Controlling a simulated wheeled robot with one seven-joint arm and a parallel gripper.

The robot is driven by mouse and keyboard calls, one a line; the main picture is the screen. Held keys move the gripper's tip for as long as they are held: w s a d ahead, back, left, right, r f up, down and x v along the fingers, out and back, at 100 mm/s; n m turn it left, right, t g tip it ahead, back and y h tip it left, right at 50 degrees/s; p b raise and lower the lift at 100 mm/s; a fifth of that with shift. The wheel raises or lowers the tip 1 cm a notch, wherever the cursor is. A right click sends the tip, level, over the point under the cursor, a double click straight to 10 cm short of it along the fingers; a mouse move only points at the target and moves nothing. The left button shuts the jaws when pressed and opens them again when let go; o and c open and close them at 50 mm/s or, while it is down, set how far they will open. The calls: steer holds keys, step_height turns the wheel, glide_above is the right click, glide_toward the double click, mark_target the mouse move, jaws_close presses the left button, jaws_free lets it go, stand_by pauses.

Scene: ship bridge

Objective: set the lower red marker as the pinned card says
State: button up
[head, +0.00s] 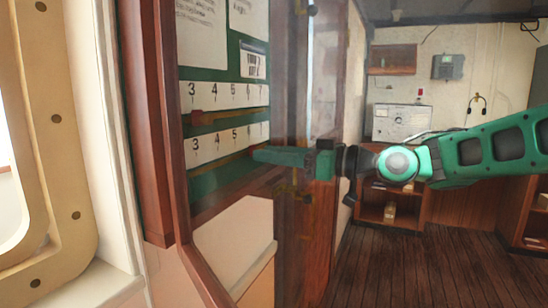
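A green board holds two white number scales, an upper one (226,95) and a lower one (222,146), each showing 3, 4, 5 and on. I cannot make out the lower red marker; my gripper covers the right end of the lower rail. My gripper (258,155) reaches in from the right, its tips at the right end of the lower scale. I see its fingers side-on and cannot tell whether they are open or touch anything. Pinned cards (201,32) hang above; their text is unreadable here.
A wooden frame (150,120) borders the board on the left. A hinged glazed door (310,220) stands at its right, close to my gripper. A pale ledge or box (236,240) shows below. Wooden floor (390,265) lies open at the right, with shelves and a white panel behind.

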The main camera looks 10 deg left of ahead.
steer(key=v, duration=1)
steer(key=shift+d, duration=0.4)
steer(key=s+d+f+m+t+h, duration=0.1)
steer(key=d+f+m+h, duration=0.45)
steer(key=d+f, duration=0.5)
steer(key=d+f+m+t+h, duration=0.1)
steer(key=d+f+m+h, duration=0.4)
steer(key=d+f, duration=0.55)
steer(key=s+d+f+m+g+h, duration=0.2)
steer(key=s+d+f+h, duration=0.1)
steer(key=s+d, duration=0.4)
steer(key=s+d+f+m+g+h, duration=0.1)
steer(key=s+d+f+m+h, duration=0.2)
steer(key=s+d, duration=0.4)
steer(key=s+d+f+m+g, duration=0.1)
steer(key=s+d+m+g, duration=0.1)
steer(key=s, duration=0.5)
steer(key=s+d+f+m+g, duration=0.1)
steer(key=s+d+m, duration=0.3)
steer(key=s+d, duration=0.1)
steer(key=shift+s+f+g+h, duration=0.35)
steer(key=shift+s+g, duration=0.05)
steer(key=shift+s, duration=0.45)
steer(key=shift+d, duration=0.1)
